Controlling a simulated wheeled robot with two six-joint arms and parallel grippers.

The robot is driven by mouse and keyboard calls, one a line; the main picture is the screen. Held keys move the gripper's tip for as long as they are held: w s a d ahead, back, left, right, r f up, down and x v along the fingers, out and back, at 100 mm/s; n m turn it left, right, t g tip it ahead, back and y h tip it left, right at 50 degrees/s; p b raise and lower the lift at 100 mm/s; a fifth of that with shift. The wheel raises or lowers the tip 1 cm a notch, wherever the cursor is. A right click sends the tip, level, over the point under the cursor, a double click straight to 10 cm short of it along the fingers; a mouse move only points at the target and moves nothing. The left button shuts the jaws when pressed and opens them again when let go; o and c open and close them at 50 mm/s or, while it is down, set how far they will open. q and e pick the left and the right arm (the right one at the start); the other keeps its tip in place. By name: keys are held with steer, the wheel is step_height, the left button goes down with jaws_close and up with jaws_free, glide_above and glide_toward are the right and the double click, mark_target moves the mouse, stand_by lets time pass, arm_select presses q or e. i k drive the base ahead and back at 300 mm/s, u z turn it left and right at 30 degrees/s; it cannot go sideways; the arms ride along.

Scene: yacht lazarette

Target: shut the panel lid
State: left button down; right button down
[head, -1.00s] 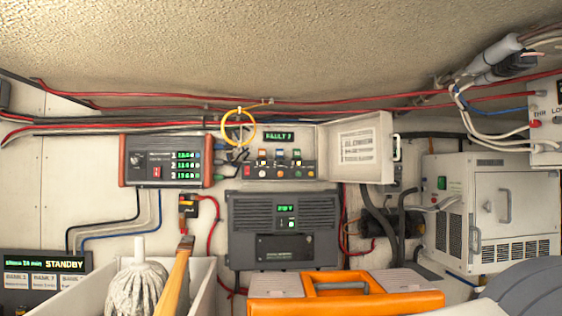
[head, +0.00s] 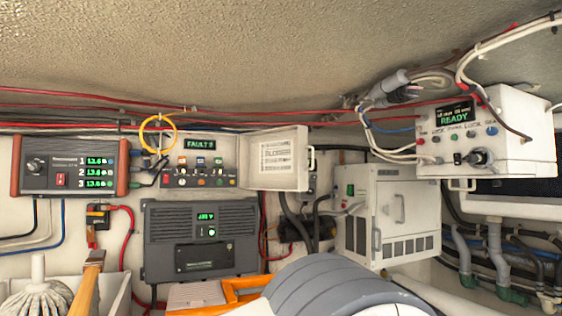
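The panel lid (head: 276,161) is a cream, box-shaped cover with a printed label and a white handle (head: 311,159) on its right edge. It stands open, swung out to the right of the panel (head: 199,163). The uncovered panel shows a green "FAULT" display, a row of coloured switches and small buttons below them. Neither of my grippers is in view. A grey rounded shape at the bottom centre, which looks like part of my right arm, is in front of the orange case.
A yellow ring (head: 157,134) hangs at the panel's upper left. A dark charger unit (head: 200,262) is below it. A white cabinet (head: 388,215) and a control box (head: 487,133) reading "READY" stand right of the lid. A mop (head: 38,298) and an orange case (head: 235,293) are at the bottom.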

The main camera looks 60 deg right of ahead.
mark_target(273, 159)
steer(key=u, duration=0.1)
steer(key=k, duration=0.55)
steer(key=z, duration=1.05)
steer(key=i, duration=0.5)
